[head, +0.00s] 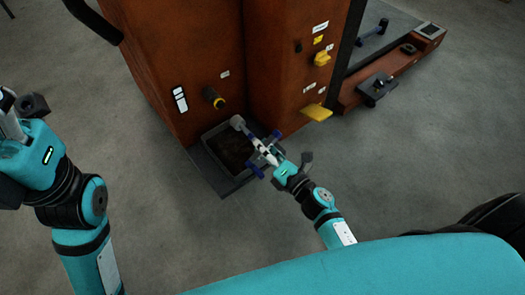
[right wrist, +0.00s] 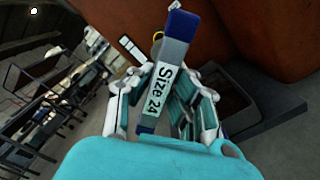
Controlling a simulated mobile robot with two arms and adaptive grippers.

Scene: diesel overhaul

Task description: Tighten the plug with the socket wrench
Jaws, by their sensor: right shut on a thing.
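The socket wrench (right wrist: 163,88) has blue ends and a white label reading "Size 24". My right gripper (head: 266,152) is shut on it, and its fingers (right wrist: 163,95) sit on both sides of the labelled handle. In the head view the blue handle end (head: 255,170) crosses the fingers, and a grey rounded end (head: 237,122) points toward the rust-brown housing. A dark plug-like fitting with a yellow ring (head: 213,97) sticks out of the housing; the wrench is apart from it. My left gripper (head: 12,115) is at the left edge, partly cut off, its jaws unclear.
A grey tray (head: 208,135) with dark contents stands on the floor below the fitting, under my right gripper. The rust-brown housing (head: 180,45) rises behind, with yellow parts (head: 317,112) at its right. A low brown bench (head: 400,60) stands far right. The floor at left is clear.

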